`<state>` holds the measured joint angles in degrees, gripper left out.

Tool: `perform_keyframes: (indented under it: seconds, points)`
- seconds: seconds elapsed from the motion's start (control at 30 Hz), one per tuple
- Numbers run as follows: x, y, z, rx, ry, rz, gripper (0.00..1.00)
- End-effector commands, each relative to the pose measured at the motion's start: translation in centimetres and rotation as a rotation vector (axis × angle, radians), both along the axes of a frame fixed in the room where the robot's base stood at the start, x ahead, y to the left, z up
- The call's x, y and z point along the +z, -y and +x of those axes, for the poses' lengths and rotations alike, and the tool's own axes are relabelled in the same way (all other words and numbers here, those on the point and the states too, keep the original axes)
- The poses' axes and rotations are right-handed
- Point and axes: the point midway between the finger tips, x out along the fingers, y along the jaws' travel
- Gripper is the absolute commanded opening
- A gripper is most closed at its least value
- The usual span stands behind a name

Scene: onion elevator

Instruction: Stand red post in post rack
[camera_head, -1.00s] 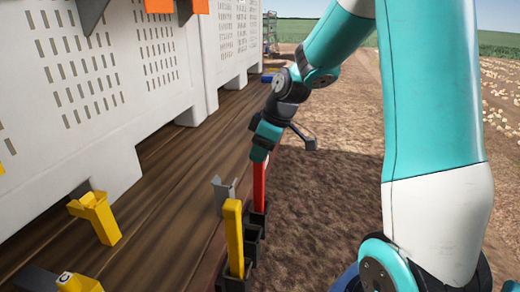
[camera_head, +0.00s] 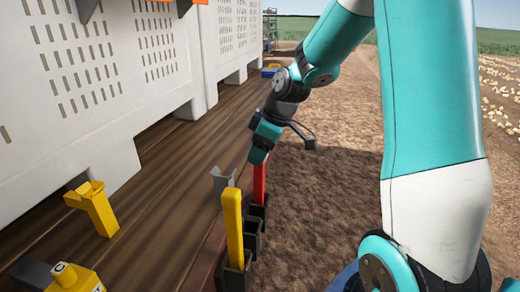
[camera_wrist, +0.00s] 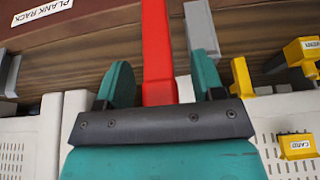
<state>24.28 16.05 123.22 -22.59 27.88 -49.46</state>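The red post (camera_head: 259,184) is upright in the camera_head view, its lower end at the far cup of the black post rack (camera_head: 237,279). It appears to sit in that cup. A yellow post (camera_head: 233,228) stands in the near cup. My gripper (camera_head: 258,160) is at the top of the red post. In the camera_wrist view the red post (camera_wrist: 158,50) runs between the two teal fingers of my gripper (camera_wrist: 160,85), with a visible gap on each side. The fingers are spread. The rack's cups are out of the camera_wrist view.
A grey bracket (camera_head: 223,183) stands beside the rack on the wooden deck (camera_head: 165,200). Yellow brackets (camera_head: 97,207) and a yellow block (camera_head: 75,278) are at left. White slotted bins (camera_head: 70,110) line the deck. Bare soil (camera_head: 320,190) is open at right.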

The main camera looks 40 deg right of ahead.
Motion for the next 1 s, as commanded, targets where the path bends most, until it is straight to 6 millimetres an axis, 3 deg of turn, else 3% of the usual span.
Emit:
perform_keyframes:
  seconds: [0.37, 1.0]
  points:
    - [0.9, 0.3, -0.2, -0.001, 0.003, 0.000, 0.61]
    - [14.2, 3.8, -4.6, -0.003, 0.003, -0.003, 0.61]
